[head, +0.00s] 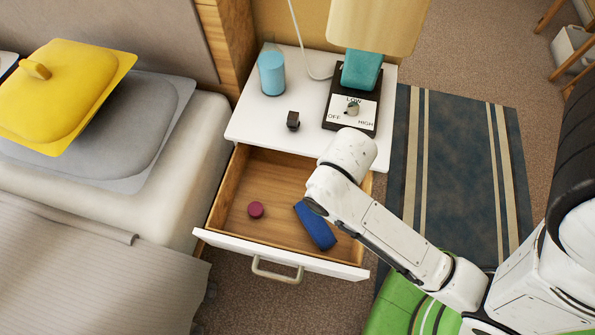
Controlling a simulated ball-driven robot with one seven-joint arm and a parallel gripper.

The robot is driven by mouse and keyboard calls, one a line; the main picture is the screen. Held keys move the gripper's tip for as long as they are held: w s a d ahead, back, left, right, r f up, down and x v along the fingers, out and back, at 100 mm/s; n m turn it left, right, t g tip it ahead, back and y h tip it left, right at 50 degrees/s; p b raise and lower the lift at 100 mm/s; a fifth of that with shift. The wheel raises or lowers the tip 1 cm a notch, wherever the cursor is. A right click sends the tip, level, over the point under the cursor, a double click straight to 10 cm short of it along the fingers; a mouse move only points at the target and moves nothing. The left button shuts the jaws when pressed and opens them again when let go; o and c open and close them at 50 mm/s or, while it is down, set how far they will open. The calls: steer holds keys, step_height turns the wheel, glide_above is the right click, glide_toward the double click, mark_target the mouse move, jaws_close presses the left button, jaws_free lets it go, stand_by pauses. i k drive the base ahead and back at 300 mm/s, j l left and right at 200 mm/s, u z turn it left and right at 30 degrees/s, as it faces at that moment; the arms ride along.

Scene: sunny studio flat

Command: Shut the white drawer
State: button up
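The white drawer (228,243) is pulled well out of the bedside cabinet (250,127), with its wooden inside showing. Its white front has a pale bar handle (277,271) and faces the bottom of the picture. Inside lie a small dark red round thing (256,210) and a blue oblong case (315,226). My white arm reaches in from the lower right and passes over the right part of the drawer and the cabinet's front edge. My gripper cannot be made out. The arm hides part of the drawer's right side.
On the cabinet stand a blue cup (272,74), a small dark block (293,121), a dial panel (350,110) and a lamp (372,25). A bed (190,165) is close on the left. A dark striped rug (460,160) lies right. Carpet shows before the drawer.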

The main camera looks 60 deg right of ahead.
mark_target(276, 180)
steer(key=k+j, duration=0.15)
steer(key=k, duration=0.2)
steer(key=k+j+u, duration=0.1)
steer(key=k, duration=0.25)
steer(key=k+j+z, duration=0.1)
steer(key=k+j, duration=0.2)
steer(key=k, duration=0.05)
